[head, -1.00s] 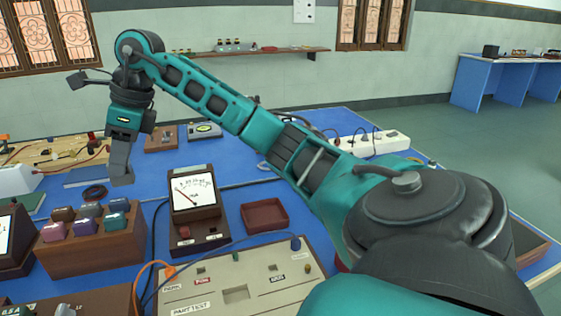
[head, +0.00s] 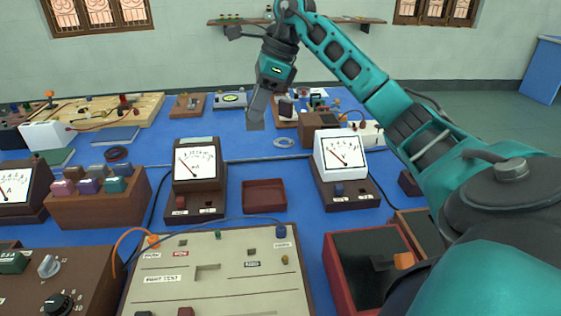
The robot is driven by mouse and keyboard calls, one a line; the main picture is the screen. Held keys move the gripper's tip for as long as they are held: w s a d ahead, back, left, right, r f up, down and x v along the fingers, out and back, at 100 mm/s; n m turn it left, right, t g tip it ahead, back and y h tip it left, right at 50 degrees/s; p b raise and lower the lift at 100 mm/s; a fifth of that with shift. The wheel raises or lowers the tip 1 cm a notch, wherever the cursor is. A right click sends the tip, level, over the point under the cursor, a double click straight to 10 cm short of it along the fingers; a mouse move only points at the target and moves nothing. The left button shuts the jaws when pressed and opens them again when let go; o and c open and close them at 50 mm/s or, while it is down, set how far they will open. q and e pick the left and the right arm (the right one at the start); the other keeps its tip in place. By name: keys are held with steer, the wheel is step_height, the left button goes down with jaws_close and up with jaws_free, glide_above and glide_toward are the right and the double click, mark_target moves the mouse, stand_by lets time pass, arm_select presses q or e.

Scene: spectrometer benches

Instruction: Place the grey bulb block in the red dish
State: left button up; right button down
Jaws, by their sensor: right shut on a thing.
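The red dish (head: 264,208) is a small, dark red, square open tray between two meters near the middle of the bench, and it looks empty. My right gripper (head: 257,112) is in the air beyond and above the dish, pointing down. It is shut on a small grey piece, the grey bulb block (head: 255,125), at its tips; the fingers cover most of it. My left gripper is not in view.
A brown rack (head: 97,211) of coloured blocks stands at the left. A dark meter (head: 194,172) and a white meter (head: 341,155) flank the dish. A beige panel (head: 222,280) with wires lies in front. A red-rimmed box (head: 333,272) is at the right.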

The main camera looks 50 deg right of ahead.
steer(key=shift+s+d, duration=0.2)
steer(key=shift+d, duration=0.15)
steer(key=shift+s+d+f, duration=0.1)
steer(key=shift+f, duration=0.3)
steer(key=b, duration=0.3)
glide_above(266, 198)
step_height(266, 198, down, 19)
steer(key=shift+f, duration=0.1)
steer(key=shift+f, duration=0.1)
steer(key=c, duration=0.9)
jaws_free()
steer(key=shift+r+p, duration=0.25)
steer(key=shift+p, duration=0.1)
steer(key=v, duration=1.1)
steer(key=shift+r+p, duration=0.3)
steer(key=shift+r, duration=0.05)
steer(key=shift+s, duration=0.1)
